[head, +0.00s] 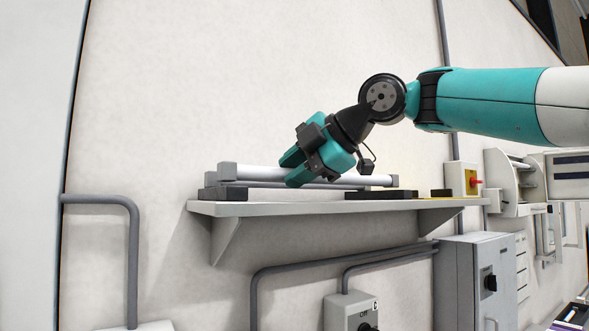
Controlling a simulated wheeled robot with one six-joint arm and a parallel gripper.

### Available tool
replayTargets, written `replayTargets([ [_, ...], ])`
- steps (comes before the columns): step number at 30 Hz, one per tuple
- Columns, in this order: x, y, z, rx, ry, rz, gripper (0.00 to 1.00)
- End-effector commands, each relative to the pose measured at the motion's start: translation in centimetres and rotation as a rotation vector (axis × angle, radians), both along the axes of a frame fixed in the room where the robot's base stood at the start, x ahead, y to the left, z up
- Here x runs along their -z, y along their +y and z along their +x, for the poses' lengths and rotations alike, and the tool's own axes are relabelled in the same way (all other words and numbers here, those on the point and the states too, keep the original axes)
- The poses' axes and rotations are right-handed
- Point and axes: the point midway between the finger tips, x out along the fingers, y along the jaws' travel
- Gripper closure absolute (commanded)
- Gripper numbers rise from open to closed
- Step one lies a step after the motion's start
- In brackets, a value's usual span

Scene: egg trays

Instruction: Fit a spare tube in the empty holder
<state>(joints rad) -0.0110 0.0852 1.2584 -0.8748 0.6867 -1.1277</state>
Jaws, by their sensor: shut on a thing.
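A white tube (258,173) with grey end caps lies lengthwise just above a wall shelf (270,209). One end cap shows at the left, the other at the right near my wrist. My gripper (292,170), with teal fingers, is shut on the tube around its middle. The fingers hide part of the tube. A dark grey block (222,193) sits on the shelf under the tube's left end. I cannot tell whether the tube touches it. A fixture with a bracket (505,180) is on the wall at the right; its inside is too small to make out.
A flat black piece (380,195) lies on the shelf's right part. A box with a red button (463,180) stands at the shelf's right end. Grey conduits (290,268), a switch box (350,311) and a grey cabinet (480,280) are below. The wall above the shelf is clear.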

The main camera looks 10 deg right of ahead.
Motion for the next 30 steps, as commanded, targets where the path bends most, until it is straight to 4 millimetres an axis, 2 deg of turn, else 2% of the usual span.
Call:
replayTargets([
  [11, 0.5, -0.1, 0.0, 0.001, -0.001, 0.0, 0.86],
  [12, 0.5, -0.1, 0.0, 0.001, -0.001, 0.0, 0.68],
  [15, 0.5, -0.1, 0.0, 0.001, -0.001, 0.0, 0.45],
  [16, 0.5, -0.1, 0.0, 0.001, -0.001, 0.0, 0.43],
  [25, 0.4, -0.2, -0.1, 0.001, 0.0, 0.0, 0.43],
  [30, -0.7, -1.6, -1.3, 0.006, -0.004, -0.001, 0.43],
])
